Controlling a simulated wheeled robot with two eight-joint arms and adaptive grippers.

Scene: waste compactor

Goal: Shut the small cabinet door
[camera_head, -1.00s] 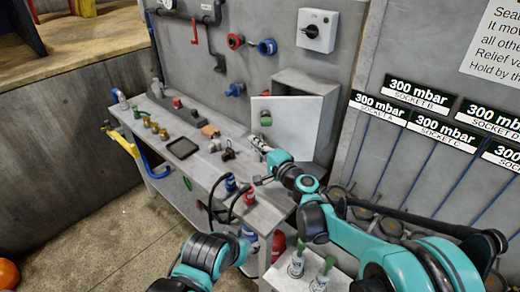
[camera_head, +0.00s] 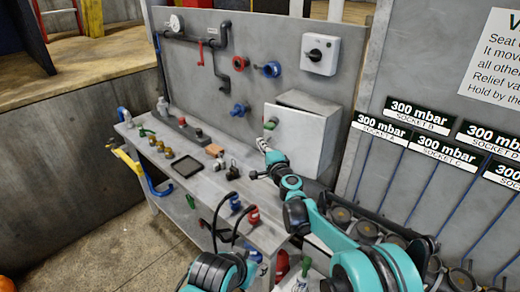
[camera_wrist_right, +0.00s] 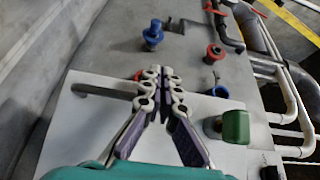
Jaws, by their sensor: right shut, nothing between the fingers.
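The small grey cabinet (camera_head: 316,103) is fixed to the back panel above the workbench. A green handle (camera_head: 270,125) is at the door's left side. My right gripper (camera_head: 263,145) is shut and empty in front of the door, near its left edge and below the handle. In the right wrist view the shut fingertips (camera_wrist_right: 153,72) lie over the door (camera_wrist_right: 85,125), beside the green handle (camera_wrist_right: 235,127); contact is unclear. My left gripper is out of view.
The workbench (camera_head: 212,185) below carries small fittings, a black tray (camera_head: 186,166) and red and blue connectors (camera_head: 253,214) with black hoses. A switch box (camera_head: 320,54) and red and blue valves are on the panel. Socket racks stand to the right.

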